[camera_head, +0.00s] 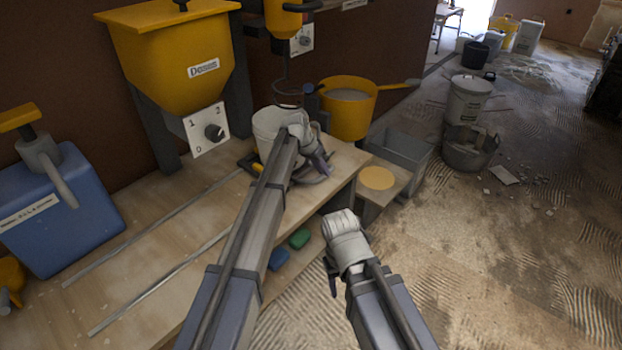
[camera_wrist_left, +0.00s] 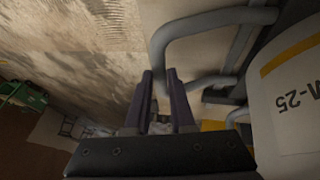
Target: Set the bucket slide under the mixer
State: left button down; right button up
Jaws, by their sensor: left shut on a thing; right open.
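The white bucket (camera_head: 268,123) stands upright on the bench, on the bucket slide (camera_head: 254,165), whose yellow and black edge shows at its left. My left arm hides part of both. The yellow mixer (camera_head: 284,22) is above and behind, with its whisk hanging close over the bucket's rim. My left gripper (camera_head: 318,166) is beside the bucket's right side, shut on the slide's grey handle (camera_wrist_left: 205,20). In the left wrist view the fingers (camera_wrist_left: 160,90) are at the handle's bar, and the bucket (camera_wrist_left: 296,110) marked M-25 is at right. My right gripper (camera_head: 331,278) is open, low beside the bench.
Two metal rails (camera_head: 160,227) run along the bench. A yellow hopper (camera_head: 175,50) with a dial and a blue canister (camera_head: 58,208) stand at left. A yellow pan (camera_head: 348,108) and a grey bin (camera_head: 399,148) are right of the bucket.

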aim_at(333, 166)
pick_arm(q)
jog(key=shift+w+d, duration=0.7)
jog(key=shift+w, duration=0.25)
jog(key=shift+w+d, duration=0.7)
jog(key=shift+w, duration=0.2)
pick_arm(e)
jog(key=shift+w+d, duration=0.2)
jog(key=shift+w, duration=0.05)
pick_arm(q)
jog(key=c, duration=0.8)
grip_release()
jog(key=shift+o, duration=0.2)
jog(key=p+v, duration=0.7)
jog(key=shift+r, duration=0.35)
pick_arm(e)
notch_tip(333, 166, up, 7)
pick_arm(q)
jog(key=shift+s+a, duration=0.1)
jog(key=shift+a, duration=0.05)
